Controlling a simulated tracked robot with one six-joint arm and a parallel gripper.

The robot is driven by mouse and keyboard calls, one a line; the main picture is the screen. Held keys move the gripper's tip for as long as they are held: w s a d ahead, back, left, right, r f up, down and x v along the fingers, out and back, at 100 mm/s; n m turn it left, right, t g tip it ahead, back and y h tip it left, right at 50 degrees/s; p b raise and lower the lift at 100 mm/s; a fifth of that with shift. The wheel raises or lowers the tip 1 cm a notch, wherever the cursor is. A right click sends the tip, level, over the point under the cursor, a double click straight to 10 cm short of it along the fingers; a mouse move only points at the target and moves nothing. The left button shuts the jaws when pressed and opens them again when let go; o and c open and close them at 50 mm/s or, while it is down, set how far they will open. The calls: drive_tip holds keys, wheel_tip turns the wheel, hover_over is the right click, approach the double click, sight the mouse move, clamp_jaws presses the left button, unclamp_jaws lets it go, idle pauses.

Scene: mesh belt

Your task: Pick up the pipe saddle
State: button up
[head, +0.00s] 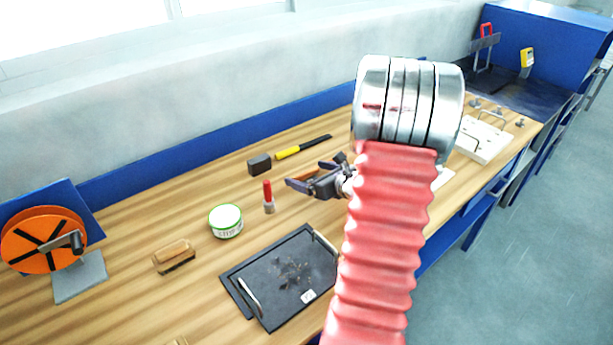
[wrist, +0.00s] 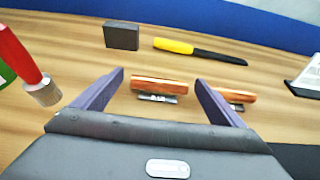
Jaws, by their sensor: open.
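My gripper (head: 304,174) is open and empty in the head view, over the middle of the wooden bench. In the wrist view its two dark fingers (wrist: 160,77) point away from me, wide apart. A copper-brown piece with a small grey tab (wrist: 159,87) shows between the fingers on the bench. A similar copper-brown piece (wrist: 237,97) lies to its right, partly behind the right finger. Either may be the pipe saddle; I cannot tell which. Neither is touched by a finger as far as I see.
A black block (wrist: 122,36) and a yellow-and-black tool (wrist: 200,50) lie beyond. A red-handled brush (head: 268,197), green-and-white tin (head: 226,221), wooden brush (head: 174,257), black tray (head: 237,290) and orange reel (head: 30,240) stand left or nearer. A white board (head: 484,141) lies right.

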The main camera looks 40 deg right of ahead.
drive_tip(key=shift+x, duration=0.95)
drive_tip(key=shift+c, duration=0.2)
drive_tip(key=c, duration=1.2)
